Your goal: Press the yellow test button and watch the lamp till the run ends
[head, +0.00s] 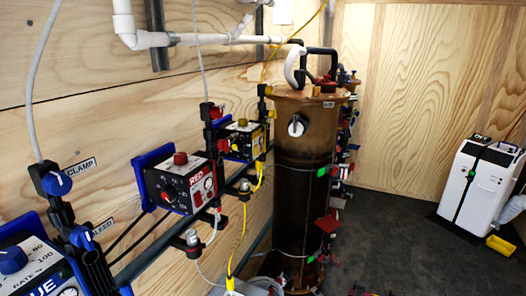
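A control box with yellow trim (243,140) is mounted on the left wall rail, beside the tall brown cylinder. It has dials or buttons on its face, too small to tell which is the test button. I cannot tell whether any lamp is lit. My gripper is not in view.
A blue box (38,268) is cut off at the lower left. Blue-knobbed valves and hoses line the wall. The tall brown cylinder (300,190) stands in the middle. A white wheeled unit (480,185) stands at right, near a yellow object (500,245). Dark floor between is mostly clear.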

